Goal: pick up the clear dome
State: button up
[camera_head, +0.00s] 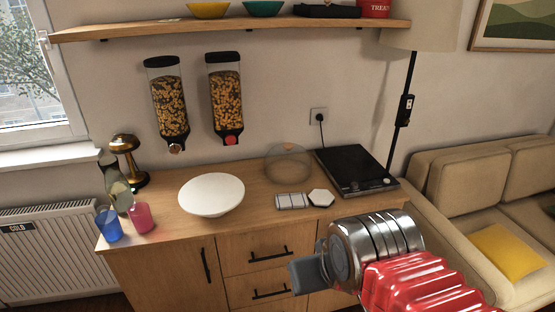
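The clear dome (288,164) is a see-through, low rounded cover near the back of the wooden counter (253,193), close to the wall. It stands left of the black hob and behind the small grey and white pieces. I cannot tell whether anything is under it. My gripper (303,273) is at the lower middle right, in front of the counter's drawers in the picture and well apart from the dome. Its grey finger end points left. The fingers overlap in this view, so their gap is hidden. I see nothing held.
A white round plate or stand (211,192) is left of the dome. A grey segmented block (291,201) and white hexagonal piece (321,198) lie in front. A black hob (356,170) is right. Blue (108,226) and pink (142,217) cups stand at the left edge.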

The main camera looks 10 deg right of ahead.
aim_at(287, 164)
jog(key=z, duration=0.05)
jog(key=i, duration=1)
jog(key=u, duration=0.05)
